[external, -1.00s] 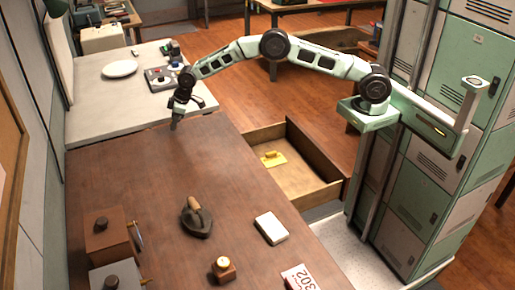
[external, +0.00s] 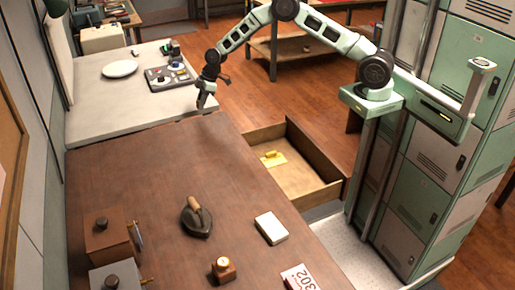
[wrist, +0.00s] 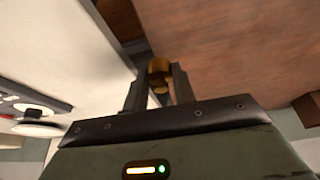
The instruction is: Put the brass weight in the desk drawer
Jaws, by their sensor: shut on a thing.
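My gripper (external: 203,103) hangs near the far edge of the brown desk, close to the gap by the pale table. In the wrist view my gripper (wrist: 160,88) is shut on the brass weight (wrist: 159,68), a small golden piece between the two fingertips. The weight is too small to make out in the external view. The desk drawer (external: 318,162) stands pulled open at the desk's right side, to the right of and below my gripper in the picture. A yellow object (external: 273,159) lies inside the drawer.
On the brown desk (external: 150,170) are a flat iron (external: 196,218), a white block (external: 270,228), a small wooden piece with a pale top (external: 223,269), a 302 card (external: 300,279) and wooden boxes (external: 108,237). The pale table (external: 110,110) holds a plate (external: 119,69) and a tray (external: 168,78).

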